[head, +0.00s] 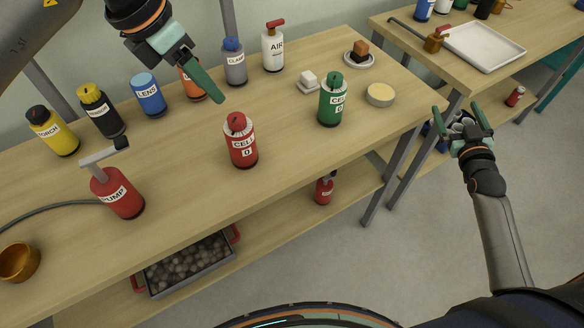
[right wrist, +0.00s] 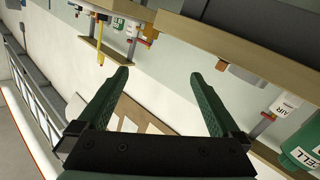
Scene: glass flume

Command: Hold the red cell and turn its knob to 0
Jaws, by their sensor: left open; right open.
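The red cell (head: 242,146) is a red canister with white labels reading "CELL" and "0". It stands upright near the middle of the wooden table (head: 300,140). Its red knob (head: 236,121) is on top. My left gripper (head: 215,92) is above the table's back part, behind and left of the red cell, apart from it. It is open and empty. My right gripper (head: 462,122) is off the table's right end, well right of the cell. In the right wrist view its green fingers (right wrist: 160,105) are spread with nothing between them.
A green cell (head: 332,103) stands right of the red one, near a pale round dish (head: 380,95) and white blocks (head: 308,82). A red pump (head: 118,192) is at left. Several bottles line the back. A second table with a white tray (head: 484,46) is at right.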

